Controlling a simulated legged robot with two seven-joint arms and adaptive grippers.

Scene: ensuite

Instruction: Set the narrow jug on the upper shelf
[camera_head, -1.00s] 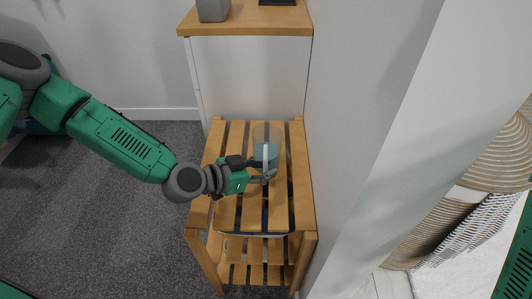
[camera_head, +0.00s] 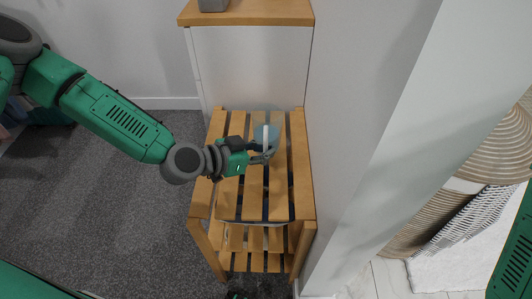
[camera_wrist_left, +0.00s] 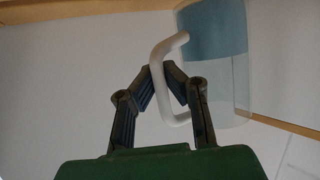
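The jug (camera_head: 273,133) is clear with a blue lower part and a white handle, and shows over the far part of the slatted wooden rack's top shelf (camera_head: 252,203). My left gripper (camera_head: 268,154) is at its near side. In the left wrist view the jug (camera_wrist_left: 218,45) is at the upper right, and my left gripper (camera_wrist_left: 159,70) has its fingertips closed around the white handle. I cannot tell whether the jug's base touches the slats. The rack's lower shelf (camera_head: 257,263) is below, partly hidden.
A white cabinet (camera_head: 248,70) with a wooden top (camera_head: 262,15) stands behind the rack, with a grey object (camera_head: 213,5) on it. A white wall (camera_head: 350,130) runs close along the rack's right side. The top shelf's near part is bare. Carpet (camera_head: 110,220) lies open at left.

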